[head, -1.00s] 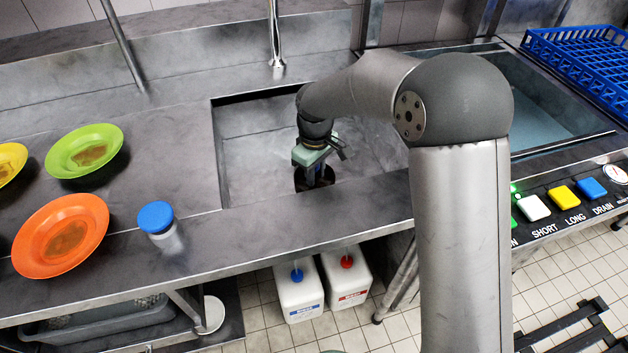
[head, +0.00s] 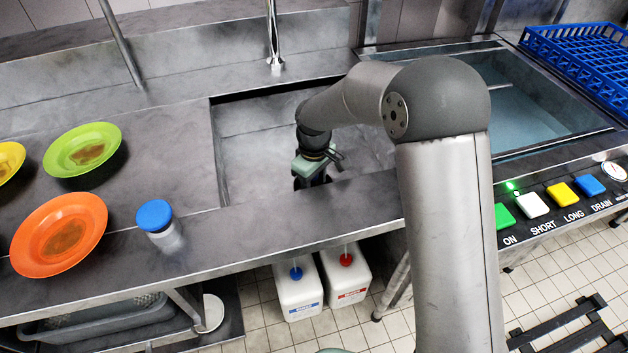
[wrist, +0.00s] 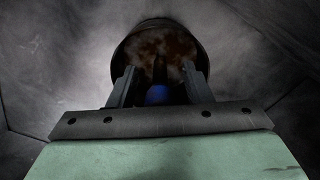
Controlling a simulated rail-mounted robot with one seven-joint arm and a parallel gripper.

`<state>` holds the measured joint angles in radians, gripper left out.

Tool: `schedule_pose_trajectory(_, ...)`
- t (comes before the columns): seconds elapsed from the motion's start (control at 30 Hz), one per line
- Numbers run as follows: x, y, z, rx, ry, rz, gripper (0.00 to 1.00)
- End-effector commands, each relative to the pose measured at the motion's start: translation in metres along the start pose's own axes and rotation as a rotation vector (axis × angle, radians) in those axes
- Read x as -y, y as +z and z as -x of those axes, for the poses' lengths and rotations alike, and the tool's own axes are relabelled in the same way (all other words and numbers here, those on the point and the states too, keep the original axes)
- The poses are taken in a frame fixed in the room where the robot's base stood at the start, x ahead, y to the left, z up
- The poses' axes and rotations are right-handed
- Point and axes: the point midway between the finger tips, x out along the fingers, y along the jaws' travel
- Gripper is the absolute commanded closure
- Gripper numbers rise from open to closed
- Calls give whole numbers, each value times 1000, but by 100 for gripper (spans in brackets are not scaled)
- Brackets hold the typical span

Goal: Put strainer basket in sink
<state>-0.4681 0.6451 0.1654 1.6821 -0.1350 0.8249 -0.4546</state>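My gripper (wrist: 160,75) points down inside the sink (head: 245,150). In the wrist view its two fingers stand apart, with a dark gap on each side of a blue knob (wrist: 158,95) between them. The strainer basket (wrist: 120,52) is a dark round cup with brownish waste (wrist: 155,42) inside, just beyond the fingertips. A dark upright post seems to run from the knob into the cup. The gripper also shows in the head view (head: 311,182), where the sink's front edge hides its tips and the basket. I cannot tell whether the basket rests on the sink floor.
Orange (head: 35,255), green (head: 62,165) and yellow (head: 8,165) soiled plates and a blue-capped jar (head: 157,222) stand on the left counter. A faucet (head: 272,40) hangs behind the sink. A water-filled basin (head: 530,115) and blue rack (head: 580,55) are to the right.

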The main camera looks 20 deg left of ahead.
Motion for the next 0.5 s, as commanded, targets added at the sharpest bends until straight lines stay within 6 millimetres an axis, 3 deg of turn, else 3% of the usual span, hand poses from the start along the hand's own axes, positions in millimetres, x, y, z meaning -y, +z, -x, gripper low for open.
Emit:
schedule_pose_trajectory(0.23,-1,-1,17,-4,2,0,55)
schedule_pose_trajectory(0.5,-1,-1,75,-5,3,0,55)
